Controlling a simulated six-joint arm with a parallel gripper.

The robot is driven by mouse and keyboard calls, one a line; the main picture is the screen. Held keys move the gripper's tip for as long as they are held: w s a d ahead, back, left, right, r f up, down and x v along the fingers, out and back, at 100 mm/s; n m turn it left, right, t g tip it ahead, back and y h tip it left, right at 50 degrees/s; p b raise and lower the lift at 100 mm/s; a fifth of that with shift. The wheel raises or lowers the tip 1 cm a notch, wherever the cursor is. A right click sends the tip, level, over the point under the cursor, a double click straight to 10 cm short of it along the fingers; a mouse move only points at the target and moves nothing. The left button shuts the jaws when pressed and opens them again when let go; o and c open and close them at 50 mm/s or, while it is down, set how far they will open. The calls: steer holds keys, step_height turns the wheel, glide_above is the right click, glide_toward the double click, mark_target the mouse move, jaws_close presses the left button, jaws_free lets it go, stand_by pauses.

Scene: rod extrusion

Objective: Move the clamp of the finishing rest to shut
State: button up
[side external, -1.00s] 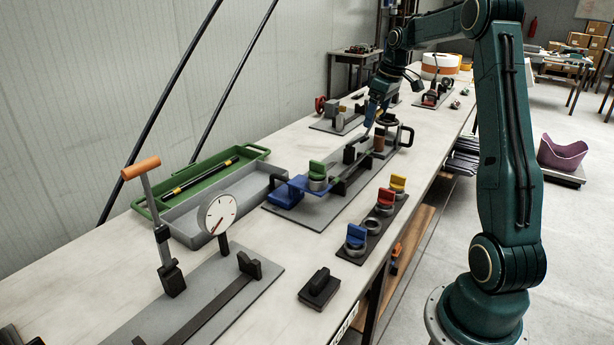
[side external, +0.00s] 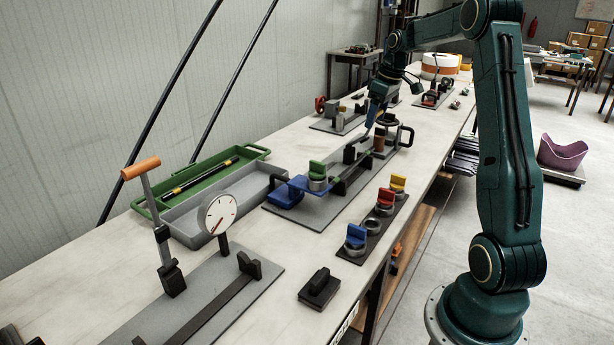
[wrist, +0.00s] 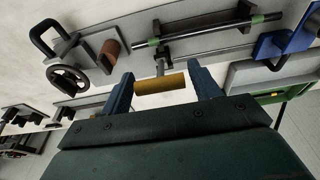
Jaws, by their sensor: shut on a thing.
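In the wrist view, my gripper (wrist: 159,75) has its two blue fingers at the ends of a yellow bar-shaped handle (wrist: 160,84) and is shut on it. A short stem (wrist: 160,66) runs from the handle toward the grey fixture, so it looks like the clamp's handle. A dark rod (wrist: 215,31) with green bands lies just beyond it; whether the clamp touches the rod is not clear. In the side view, my gripper (side external: 371,127) is at the far part of the fixture plate (side external: 315,215), and the handle is too small to make out there.
On the same fixture are a brown cylinder (wrist: 107,56), a black handwheel (wrist: 68,79) and a blue block (side external: 285,195). Green (side external: 150,212) and grey (side external: 179,231) trays lie to the left.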

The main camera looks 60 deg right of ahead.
steer(key=shift+s+f, duration=0.1)
steer(key=shift+s, duration=0.05)
steer(key=shift+s+f, duration=0.65)
steer(key=shift+s, duration=0.15)
steer(key=shift+s+f, duration=0.4)
stand_by(0.3)
steer(key=shift+s+f, duration=0.2)
steer(key=shift+f, duration=0.1)
steer(key=shift+s+f, duration=0.2)
stand_by(0.3)
